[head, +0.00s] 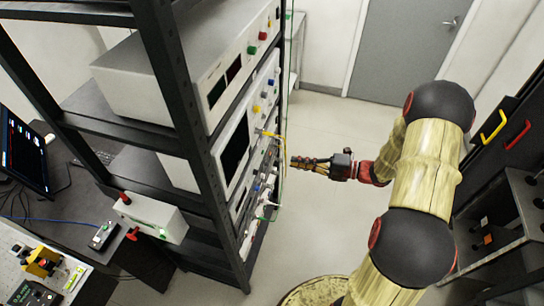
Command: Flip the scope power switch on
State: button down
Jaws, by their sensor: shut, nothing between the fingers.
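The scope (222,168), a pale instrument with a dark screen, sits on the middle shelf of the black rack, its front facing right toward my arm. Small knobs and buttons and a yellow cable show on its front panel. The power switch is too small to tell apart, so its state cannot be read. My gripper (296,162) is to the right of the scope's front, pointing left at it.
The black rack (172,75) holds another pale instrument (150,75) above the scope and more panels with cables below. A yellow cable (284,160) hangs near my fingertips. A white box (150,220) stands at lower left. Cabinets (515,125) stand right; floor between is clear.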

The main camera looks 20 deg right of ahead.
jog(key=p, duration=0.1)
send_near(250, 154)
jog(key=x, duration=0.4)
jog(key=shift+w+a, duration=0.25)
jog(key=shift+a, duration=0.05)
jog(key=shift+w+a, duration=0.35)
jog(key=shift+a, duration=0.1)
jog(key=shift+w+a+f+p, duration=0.2)
jog(key=shift+a+p, duration=0.1)
jog(key=shift+s+d, duration=0.2)
jog(key=shift+s, duration=0.05)
jog(key=s+d+f, duration=0.1)
jog(key=s+d, duration=0.6)
jog(key=d, duration=0.4)
jog(key=shift+s+f, duration=0.3)
jog(key=shift+f, duration=0.1)
